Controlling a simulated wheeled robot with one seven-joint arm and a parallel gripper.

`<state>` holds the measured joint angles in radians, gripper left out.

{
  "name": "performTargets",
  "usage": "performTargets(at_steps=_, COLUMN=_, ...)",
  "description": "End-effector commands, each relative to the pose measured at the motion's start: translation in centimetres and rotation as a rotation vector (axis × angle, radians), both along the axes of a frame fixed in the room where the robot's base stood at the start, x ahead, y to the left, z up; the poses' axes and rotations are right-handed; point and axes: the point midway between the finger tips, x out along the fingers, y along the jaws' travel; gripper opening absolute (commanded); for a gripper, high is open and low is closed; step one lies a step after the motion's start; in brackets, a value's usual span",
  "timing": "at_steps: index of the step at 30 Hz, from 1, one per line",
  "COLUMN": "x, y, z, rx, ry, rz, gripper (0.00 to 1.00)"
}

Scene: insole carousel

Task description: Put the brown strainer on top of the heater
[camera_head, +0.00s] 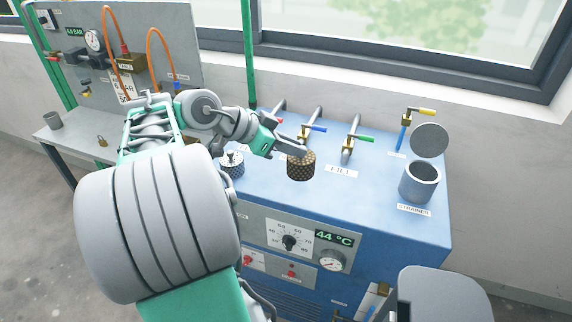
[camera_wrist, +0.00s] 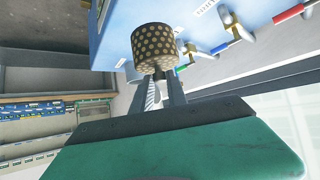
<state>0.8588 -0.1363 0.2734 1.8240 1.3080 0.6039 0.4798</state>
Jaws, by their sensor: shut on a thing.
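The brown strainer (camera_head: 300,168) is a perforated cylinder with light dots. It is upright over the blue top of the heater (camera_head: 345,205), left of the middle. A dark round patch shows around its base; I cannot tell whether it is an opening or a shadow, or whether the strainer touches the top. My gripper (camera_head: 296,151) reaches in from the left and is shut on the strainer's upper part. In the wrist view the strainer (camera_wrist: 155,42) is at the tips of the gripper fingers (camera_wrist: 162,76).
An open grey cylinder (camera_head: 419,185) labelled "STRAINER" with a raised round lid (camera_head: 430,141) is at the right. Taps with blue (camera_head: 315,128) and green (camera_head: 362,138) handles line the back.

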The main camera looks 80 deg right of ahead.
Motion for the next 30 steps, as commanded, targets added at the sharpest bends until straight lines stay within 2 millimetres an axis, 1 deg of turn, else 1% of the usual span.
performTargets(at_steps=1, x=1.1, y=-0.9, z=-0.5, rx=0.004, ry=0.005, rz=0.001, gripper=0.0)
performTargets(at_steps=3, x=2.0, y=-1.7, z=-2.4, rx=0.004, ry=0.006, rz=0.001, gripper=0.0)
performTargets(at_steps=6, x=3.3, y=-2.7, z=-4.3, rx=0.003, ry=0.004, rz=0.001, gripper=0.0)
performTargets(at_steps=7, x=3.6, y=-2.9, z=-4.7, rx=0.001, ry=0.002, rz=0.001, gripper=0.0)
performTargets(at_steps=12, x=4.7, y=-3.8, z=-6.6, rx=0.001, ry=0.002, rz=0.002, gripper=0.0)
performTargets(at_steps=16, x=4.5, y=-3.7, z=-8.7, rx=0.002, ry=0.003, rz=0.002, gripper=0.0)
performTargets(at_steps=18, x=4.5, y=-3.7, z=-9.2, rx=-0.001, ry=0.0, rz=0.001, gripper=0.0)
performTargets(at_steps=24, x=4.5, y=-3.7, z=-9.4, rx=-0.002, ry=-0.001, rz=0.001, gripper=0.0)
performTargets(at_steps=28, x=4.6, y=-3.7, z=-9.9, rx=-0.002, ry=0.0, rz=0.002, gripper=0.0)
performTargets(at_steps=29, x=4.6, y=-3.7, z=-9.7, rx=-0.001, ry=-0.001, rz=0.002, gripper=0.21)
performTargets(at_steps=30, x=4.5, y=-3.7, z=-9.7, rx=-0.002, ry=0.0, rz=0.002, gripper=0.24)
